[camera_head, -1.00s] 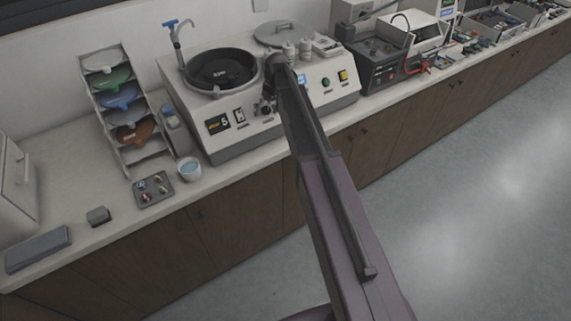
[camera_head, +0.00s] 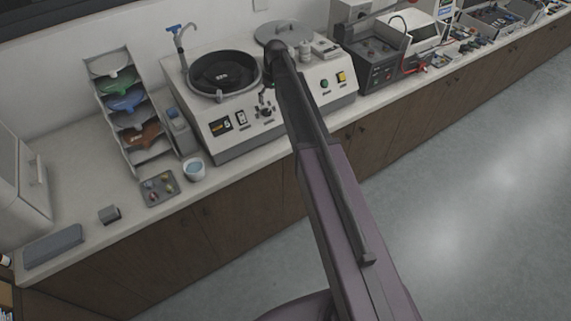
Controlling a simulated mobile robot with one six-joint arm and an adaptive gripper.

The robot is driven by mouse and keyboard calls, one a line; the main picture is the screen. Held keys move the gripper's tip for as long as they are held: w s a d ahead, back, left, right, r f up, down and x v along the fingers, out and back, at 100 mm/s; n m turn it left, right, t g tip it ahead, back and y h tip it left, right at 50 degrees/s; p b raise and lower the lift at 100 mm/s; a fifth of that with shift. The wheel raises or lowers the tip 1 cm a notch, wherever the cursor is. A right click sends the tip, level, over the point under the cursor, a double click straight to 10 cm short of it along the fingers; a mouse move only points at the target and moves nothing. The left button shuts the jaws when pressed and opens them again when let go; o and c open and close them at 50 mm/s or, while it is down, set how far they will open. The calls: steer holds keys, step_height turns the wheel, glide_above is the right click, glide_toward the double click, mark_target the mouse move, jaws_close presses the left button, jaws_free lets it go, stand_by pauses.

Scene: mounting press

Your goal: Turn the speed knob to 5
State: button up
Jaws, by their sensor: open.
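The grey-white polishing machine (camera_head: 235,146) stands on the counter, with a dark round platen bowl (camera_head: 225,74) on top. Its sloped front has a small dark display (camera_head: 220,125) with a light mark that looks like a 5, but it is tiny. A switch (camera_head: 241,118) sits beside it. Small dark knobs (camera_head: 265,113) are right of the switch; I cannot read their pointers or labels. My gripper (camera_head: 263,98) is open, small and dark, just above the knobs in the picture. I cannot tell whether it touches one. My arm hides part of the panel.
A green button (camera_head: 324,84) and a yellow one (camera_head: 341,77) are on the right of the panel. A blue-handled tap (camera_head: 177,38) rises behind the bowl. A cup (camera_head: 194,170), a small tray (camera_head: 160,187) and a rack of discs (camera_head: 122,105) stand left. A dark box (camera_head: 374,66) stands right.

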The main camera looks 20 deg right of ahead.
steer(key=shift+d+r+p, duration=0.6)
steer(key=shift+r+p, duration=2.8)
steer(key=shift+r, duration=0.3)
steer(key=s+a+f+b, duration=0.1)
steer(key=s+f+b, duration=0.2)
steer(key=s, duration=0.7)
steer(key=s+a+f+m+h+b, duration=0.1)
steer(key=s+f+b, duration=0.3)
steer(key=s, duration=0.6)
steer(key=s+a+f+m+b, duration=0.1)
steer(key=s+f+b, duration=0.2)
steer(key=s, duration=0.7)
steer(key=shift+f+h+b, duration=0.4)
steer(key=shift+f, duration=0.1)
steer(key=shift+s+a, duration=0.1)
